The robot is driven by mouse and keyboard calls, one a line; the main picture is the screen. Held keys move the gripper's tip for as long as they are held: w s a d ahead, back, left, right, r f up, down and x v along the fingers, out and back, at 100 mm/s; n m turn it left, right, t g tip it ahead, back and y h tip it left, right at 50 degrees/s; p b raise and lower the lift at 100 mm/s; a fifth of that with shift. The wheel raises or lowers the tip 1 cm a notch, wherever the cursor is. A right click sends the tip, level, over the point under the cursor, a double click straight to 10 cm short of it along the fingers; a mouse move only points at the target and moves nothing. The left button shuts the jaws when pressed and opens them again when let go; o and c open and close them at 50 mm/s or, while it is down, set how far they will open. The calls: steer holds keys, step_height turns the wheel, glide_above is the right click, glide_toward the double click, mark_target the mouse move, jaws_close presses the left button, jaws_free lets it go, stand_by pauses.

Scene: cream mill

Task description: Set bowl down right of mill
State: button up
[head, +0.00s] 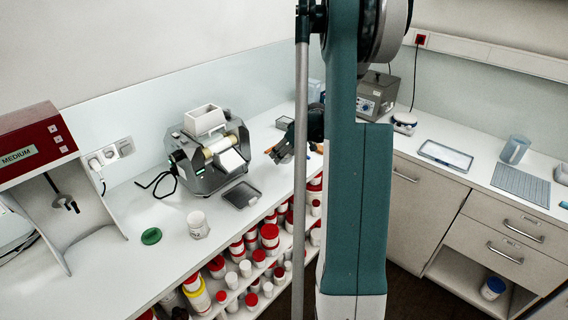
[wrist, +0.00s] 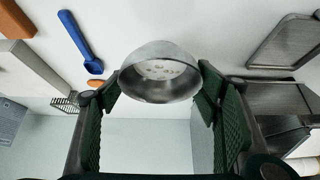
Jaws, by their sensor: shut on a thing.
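The grey mill (head: 210,150) with a white hopper stands on the left-hand counter in the head view. My gripper (head: 280,151) is just right of the mill there, partly hidden by my own arm. In the wrist view, my gripper (wrist: 160,105) is shut on a round metal bowl (wrist: 160,85), held between its green padded fingertips. Small pale specks show inside the bowl. I cannot make out the bowl in the head view, nor tell whether it touches the counter. Part of a grey machine (wrist: 285,105), likely the mill, shows at the right of the wrist view.
A dark flat tray (head: 242,195) lies in front of the mill. A white tub (head: 198,224) and a green lid (head: 151,236) are to its left. A blue spoon (wrist: 80,45) lies near the bowl in the wrist view. Shelves of red-lidded jars are below the counter.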

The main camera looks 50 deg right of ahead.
steer(key=shift+f, duration=0.85)
steer(key=shift+f, duration=1.85)
steer(key=shift+f+b, duration=0.2)
steer(key=shift+b, duration=0.1)
steer(key=o, duration=0.9)
steer(key=shift+o, duration=0.2)
steer(key=shift+r, duration=0.25)
steer(key=v, duration=1.2)
steer(key=shift+p, duration=0.45)
